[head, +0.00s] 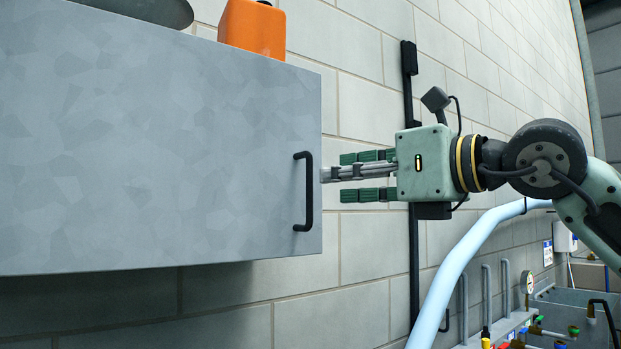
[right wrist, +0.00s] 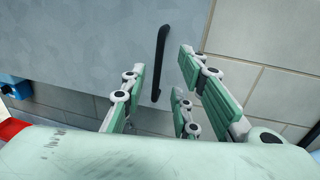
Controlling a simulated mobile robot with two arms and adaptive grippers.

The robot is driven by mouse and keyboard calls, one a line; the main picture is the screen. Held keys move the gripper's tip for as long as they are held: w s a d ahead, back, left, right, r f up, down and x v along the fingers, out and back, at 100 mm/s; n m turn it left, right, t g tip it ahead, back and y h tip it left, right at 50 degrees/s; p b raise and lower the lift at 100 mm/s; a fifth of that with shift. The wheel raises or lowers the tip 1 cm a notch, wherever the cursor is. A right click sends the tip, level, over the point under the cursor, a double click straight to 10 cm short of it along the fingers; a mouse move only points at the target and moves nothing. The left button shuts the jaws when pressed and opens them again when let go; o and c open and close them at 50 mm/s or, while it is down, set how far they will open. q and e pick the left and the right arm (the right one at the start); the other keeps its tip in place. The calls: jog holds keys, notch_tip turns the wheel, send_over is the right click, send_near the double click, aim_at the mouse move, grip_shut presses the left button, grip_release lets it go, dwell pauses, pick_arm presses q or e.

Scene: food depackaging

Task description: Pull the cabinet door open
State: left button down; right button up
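The grey cabinet door (head: 150,150) fills the left of the head view and looks closed. Its black vertical bar handle (head: 308,191) is near the door's right edge. My right gripper (head: 335,178) is at the right, level with the handle and pointing at it. In the right wrist view the handle (right wrist: 160,62) stands beyond the gap between the open fingers (right wrist: 155,75). The fingers are spread, and nothing is held between them. I cannot tell exactly how far the fingertips are from the handle. My left gripper is not in view.
An orange container (head: 252,28) and a dark round object (head: 150,10) sit on the cabinet top. A pale brick wall (head: 370,250) is behind. A light blue hose (head: 455,265) and a sink area with valves (head: 570,315) are at lower right.

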jog(key=p, duration=0.3)
send_over(309, 219)
jog(key=shift+w, duration=0.3)
jog(key=shift+c, duration=0.4)
grip_shut()
